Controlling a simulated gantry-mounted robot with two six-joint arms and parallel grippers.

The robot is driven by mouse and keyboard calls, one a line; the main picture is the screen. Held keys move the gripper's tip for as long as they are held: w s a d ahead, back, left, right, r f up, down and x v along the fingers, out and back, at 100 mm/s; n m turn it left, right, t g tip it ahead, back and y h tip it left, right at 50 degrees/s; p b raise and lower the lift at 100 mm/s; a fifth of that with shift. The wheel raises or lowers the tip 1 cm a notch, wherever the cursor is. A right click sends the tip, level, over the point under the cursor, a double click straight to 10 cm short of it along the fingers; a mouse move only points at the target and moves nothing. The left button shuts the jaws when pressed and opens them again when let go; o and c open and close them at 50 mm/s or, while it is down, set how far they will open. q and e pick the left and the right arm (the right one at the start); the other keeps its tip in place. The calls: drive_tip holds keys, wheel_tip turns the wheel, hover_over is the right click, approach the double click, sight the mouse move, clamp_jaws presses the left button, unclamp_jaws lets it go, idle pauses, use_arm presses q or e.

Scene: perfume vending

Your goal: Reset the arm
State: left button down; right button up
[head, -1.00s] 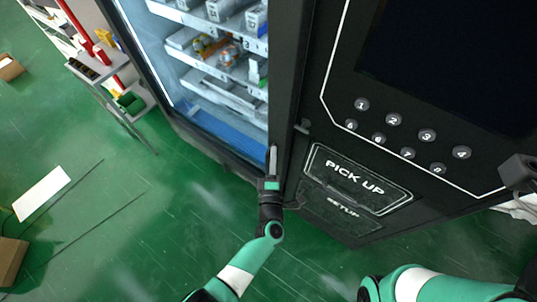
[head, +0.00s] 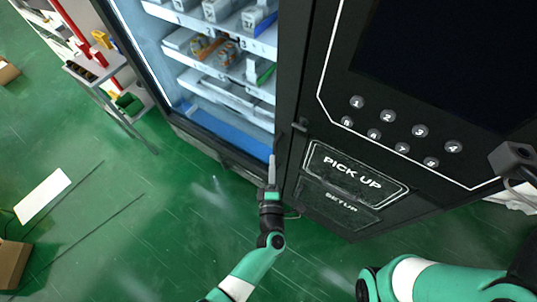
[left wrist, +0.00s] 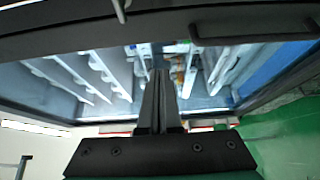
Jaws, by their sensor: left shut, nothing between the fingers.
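My left gripper (head: 272,168) is shut and empty in the head view. It points up the picture, in front of the vending machine's lower frame, left of the "PICK UP" flap. In the left wrist view its closed fingers (left wrist: 159,100) point toward the lit shelves (left wrist: 100,70) of the machine. The vending machine's black front panel (head: 310,100) carries round numbered buttons (head: 389,116), the "PICK UP" flap (head: 355,172) and a "SETUP" panel (head: 338,206).
Shelves in the machine hold boxes and round items (head: 228,52). A grey rack (head: 100,68) with red and green items stands at the upper left. A white sheet (head: 42,196) and a cardboard box (head: 12,262) lie at the left. The green floor (head: 150,220) between is largely clear.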

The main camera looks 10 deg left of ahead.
use_arm(q)
drive_tip(key=d+b, duration=0.2)
drive_tip(key=d, duration=0.6)
drive_tip(key=shift+d, duration=0.3)
